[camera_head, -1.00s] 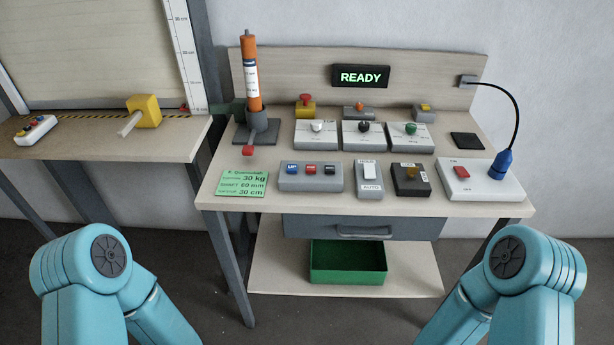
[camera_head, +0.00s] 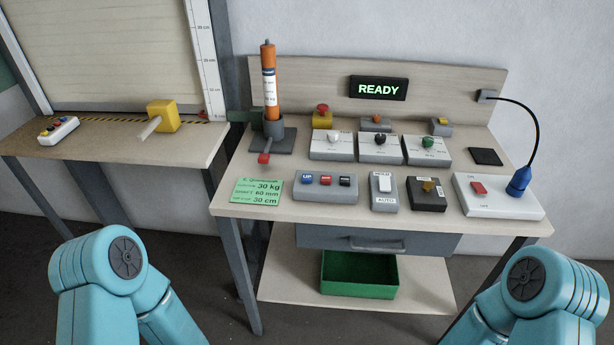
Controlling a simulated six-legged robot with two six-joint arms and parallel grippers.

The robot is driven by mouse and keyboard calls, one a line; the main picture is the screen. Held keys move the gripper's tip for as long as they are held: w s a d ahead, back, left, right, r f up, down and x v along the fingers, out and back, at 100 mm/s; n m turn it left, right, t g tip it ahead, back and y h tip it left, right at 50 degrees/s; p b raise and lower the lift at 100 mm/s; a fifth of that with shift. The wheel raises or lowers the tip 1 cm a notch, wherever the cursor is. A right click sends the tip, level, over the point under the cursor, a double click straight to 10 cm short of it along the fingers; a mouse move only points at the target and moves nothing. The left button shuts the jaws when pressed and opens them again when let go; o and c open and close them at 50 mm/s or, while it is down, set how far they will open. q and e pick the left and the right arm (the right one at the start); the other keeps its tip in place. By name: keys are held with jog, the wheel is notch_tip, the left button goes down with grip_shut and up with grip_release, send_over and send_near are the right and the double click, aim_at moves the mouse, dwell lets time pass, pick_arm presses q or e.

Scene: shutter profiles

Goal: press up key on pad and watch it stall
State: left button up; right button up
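The key pad (camera_head: 326,188) is a grey box at the front left of the right-hand bench. Its blue UP key (camera_head: 307,178) is at the left end, beside a red key (camera_head: 326,180) and a dark key (camera_head: 345,181). The display (camera_head: 378,88) on the back board reads READY in green. A ribbed shutter (camera_head: 110,55) stands behind the left bench, with a centimetre scale at its right edge. Only the upper parts of my two teal arms show at the bottom left and right. Both grippers are out of view.
An orange tube motor (camera_head: 269,80) stands upright in a grey holder. Several control boxes sit behind and right of the pad, including a HOLD/AUTO switch (camera_head: 384,190). A green card (camera_head: 257,191) lies left of the pad. A green bin (camera_head: 358,274) is on the lower shelf.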

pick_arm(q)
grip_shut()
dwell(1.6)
